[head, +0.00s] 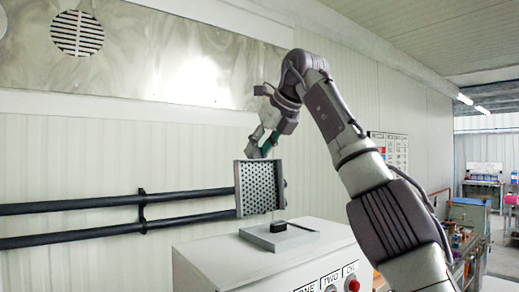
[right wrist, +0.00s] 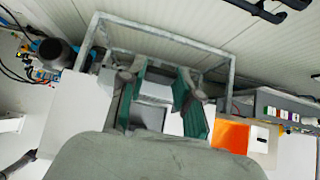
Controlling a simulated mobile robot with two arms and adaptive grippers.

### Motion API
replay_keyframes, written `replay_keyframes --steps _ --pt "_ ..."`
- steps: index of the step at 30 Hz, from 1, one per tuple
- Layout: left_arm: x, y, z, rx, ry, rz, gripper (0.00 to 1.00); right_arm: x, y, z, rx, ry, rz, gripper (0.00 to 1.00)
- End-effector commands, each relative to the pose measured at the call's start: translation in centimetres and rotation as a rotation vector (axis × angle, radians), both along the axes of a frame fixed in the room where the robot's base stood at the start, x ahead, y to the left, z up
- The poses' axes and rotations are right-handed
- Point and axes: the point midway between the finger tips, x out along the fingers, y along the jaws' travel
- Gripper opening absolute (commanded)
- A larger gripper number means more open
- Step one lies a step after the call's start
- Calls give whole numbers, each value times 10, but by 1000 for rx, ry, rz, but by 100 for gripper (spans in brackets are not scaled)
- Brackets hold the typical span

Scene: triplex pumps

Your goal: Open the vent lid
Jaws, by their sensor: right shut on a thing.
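The vent lid, a grey plate with many holes (head: 256,188), stands nearly upright above a flat grey base (head: 270,239) on top of a light cabinet. A small black block (head: 278,227) sits on that base. My right gripper (head: 262,152) reaches down to the lid's top edge and is shut on it. In the right wrist view, the green finger pads of my right gripper (right wrist: 162,102) stand either side of a grey piece; its exact contact is partly hidden. My left gripper is not in view.
The cabinet (head: 240,264) has labels and a red button (head: 352,285) on its front. Two dark pipes (head: 90,205) run along the wall to the left. A round vent grille (head: 77,33) is high on the wall. Benches with equipment stand at far right.

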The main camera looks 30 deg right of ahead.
Motion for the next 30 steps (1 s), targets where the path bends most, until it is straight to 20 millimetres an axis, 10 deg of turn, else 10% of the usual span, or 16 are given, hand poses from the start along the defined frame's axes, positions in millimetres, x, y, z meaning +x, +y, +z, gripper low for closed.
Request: replay_keyframes --steps 2,3,7,20,30 --pt "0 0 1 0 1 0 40 -1 0 7 -1 -20 -2 0" --pt "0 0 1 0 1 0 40 -1 0 7 0 -21 -2 36" --pt "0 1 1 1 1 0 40 -1 0 6 0 -17 -1 58" --pt "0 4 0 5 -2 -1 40 -6 -1 9 0 -11 -1 58" --pt "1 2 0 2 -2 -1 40 -58 -5 61 1 -16 -3 58"
